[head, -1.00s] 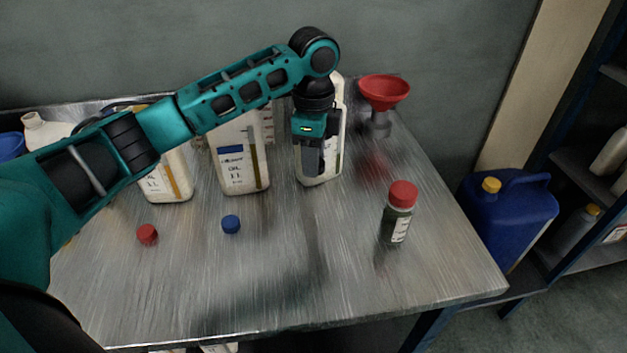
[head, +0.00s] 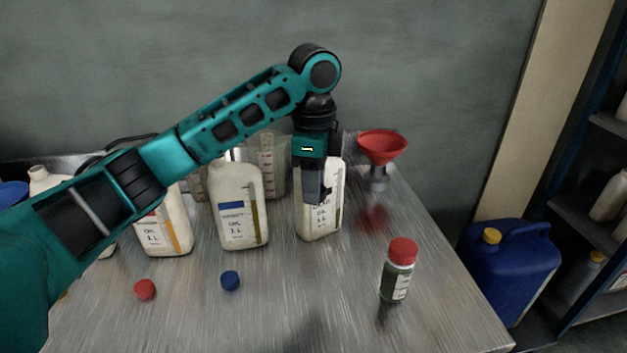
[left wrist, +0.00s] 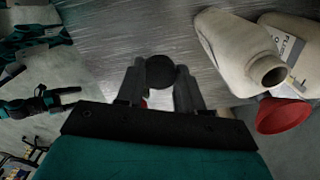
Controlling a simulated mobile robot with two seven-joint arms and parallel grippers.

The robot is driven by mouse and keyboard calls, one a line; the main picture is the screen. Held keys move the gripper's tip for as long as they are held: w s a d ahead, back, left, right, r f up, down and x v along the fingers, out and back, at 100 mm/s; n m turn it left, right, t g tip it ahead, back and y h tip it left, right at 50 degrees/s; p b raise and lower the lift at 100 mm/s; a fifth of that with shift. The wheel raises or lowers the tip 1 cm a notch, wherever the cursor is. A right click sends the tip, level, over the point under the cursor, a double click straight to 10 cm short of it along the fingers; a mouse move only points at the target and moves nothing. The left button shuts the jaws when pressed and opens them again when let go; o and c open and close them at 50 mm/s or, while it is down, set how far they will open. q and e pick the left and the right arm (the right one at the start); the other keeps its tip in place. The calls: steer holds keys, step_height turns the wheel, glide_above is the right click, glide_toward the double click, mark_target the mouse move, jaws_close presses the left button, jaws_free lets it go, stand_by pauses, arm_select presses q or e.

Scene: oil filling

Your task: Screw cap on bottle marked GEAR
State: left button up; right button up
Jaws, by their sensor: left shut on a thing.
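My left gripper (head: 318,198) hangs in front of the rightmost white oil bottle (head: 306,226) in the head view, hiding part of it. In the left wrist view, the gripper (left wrist: 160,88) is shut on a round black cap (left wrist: 160,71). Two more white oil bottles, one with a blue label mark (head: 238,205) and one with a red mark (head: 168,232), stand to the left. I cannot read GEAR on any label. My right gripper is not clearly visible.
A red cap (head: 145,289) and a blue cap (head: 230,281) lie on the metal table (head: 290,300). A small red-capped bottle (head: 396,272) stands front right. A red funnel (head: 382,146) stands behind it. Clear measuring jugs (head: 270,165) are at the back.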

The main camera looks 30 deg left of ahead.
arm_select(q)
steer(key=shift+s+d+f+n, duration=0.25)
steer(key=shift+s+f+n, duration=0.05)
steer(key=shift+n, duration=0.2)
steer(key=s+d+f+n, duration=0.4)
steer(key=s+n, duration=0.3)
steer(key=n, duration=0.6)
steer(key=shift+s+d+f+n, duration=0.2)
steer(key=shift+d+f+n, duration=0.1)
steer(key=shift+d+f, duration=0.15)
